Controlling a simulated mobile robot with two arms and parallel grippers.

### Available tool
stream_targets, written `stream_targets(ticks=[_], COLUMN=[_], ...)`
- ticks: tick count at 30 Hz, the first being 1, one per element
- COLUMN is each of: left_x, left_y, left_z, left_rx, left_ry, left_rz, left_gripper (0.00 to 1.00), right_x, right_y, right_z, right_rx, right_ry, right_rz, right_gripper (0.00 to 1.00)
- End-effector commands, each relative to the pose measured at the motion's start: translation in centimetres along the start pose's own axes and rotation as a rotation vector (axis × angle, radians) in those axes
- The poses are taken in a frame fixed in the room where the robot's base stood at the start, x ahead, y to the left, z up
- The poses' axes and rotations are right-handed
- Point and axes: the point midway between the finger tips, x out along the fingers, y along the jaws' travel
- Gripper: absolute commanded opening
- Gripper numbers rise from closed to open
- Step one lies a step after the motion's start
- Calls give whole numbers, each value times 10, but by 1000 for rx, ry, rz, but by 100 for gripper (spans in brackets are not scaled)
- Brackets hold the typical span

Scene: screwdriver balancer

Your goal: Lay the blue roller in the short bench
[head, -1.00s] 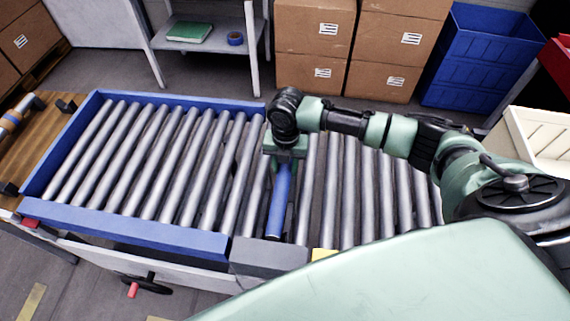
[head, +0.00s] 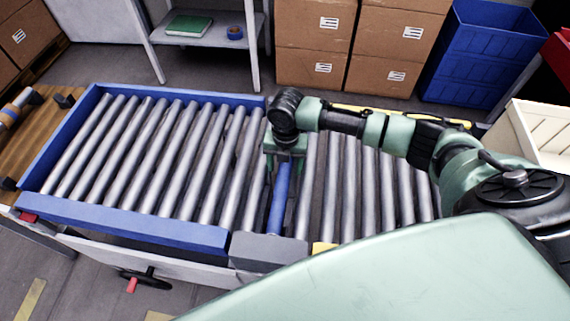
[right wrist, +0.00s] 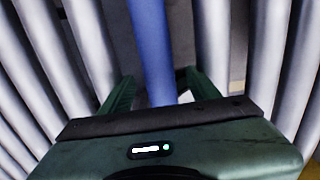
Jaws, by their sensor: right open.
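The blue roller (head: 279,200) lies lengthwise among the grey rollers, in the short bench with the grey end block (head: 268,249), between the blue-framed and yellow-edged sections. It looks level with its neighbours; its far end is hidden under my arm. My right gripper (head: 284,178) is open over the roller, one finger on each side. The right wrist view shows the blue roller (right wrist: 153,45) between the two spread fingers (right wrist: 158,92), with gaps on both sides. My left gripper is not in view.
The blue-framed conveyor (head: 140,222) holds grey rollers to the left; more grey rollers (head: 350,190) are to the right. A wooden table (head: 35,145) with another roller stands at far left. A cream bin (head: 535,135), cartons (head: 315,40) and a blue crate (head: 485,60) stand behind.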

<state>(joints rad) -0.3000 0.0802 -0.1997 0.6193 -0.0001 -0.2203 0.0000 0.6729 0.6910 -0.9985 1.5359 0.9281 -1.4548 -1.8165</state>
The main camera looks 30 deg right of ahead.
Motion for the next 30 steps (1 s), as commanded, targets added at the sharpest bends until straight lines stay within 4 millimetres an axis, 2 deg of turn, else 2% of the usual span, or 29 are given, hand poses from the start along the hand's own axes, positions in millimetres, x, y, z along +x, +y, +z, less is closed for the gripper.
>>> stream_targets(ticks=[5, 12, 16, 21, 30], left_x=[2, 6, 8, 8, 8], left_y=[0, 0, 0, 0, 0], left_z=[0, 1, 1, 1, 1], left_rx=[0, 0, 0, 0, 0], left_ry=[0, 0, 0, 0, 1], left_rz=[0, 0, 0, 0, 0], left_gripper=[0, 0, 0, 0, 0], right_x=[-15, -56, -72, -79, -79], right_y=[1, 1, 1, 0, 0], right_z=[1, 1, 1, 0, 0], right_rx=[-1, -2, 0, 1, 0], right_ry=[-3, -4, -3, -1, -1], right_rz=[3, 3, 3, 1, 1], right_gripper=[61, 61, 61, 61, 61])
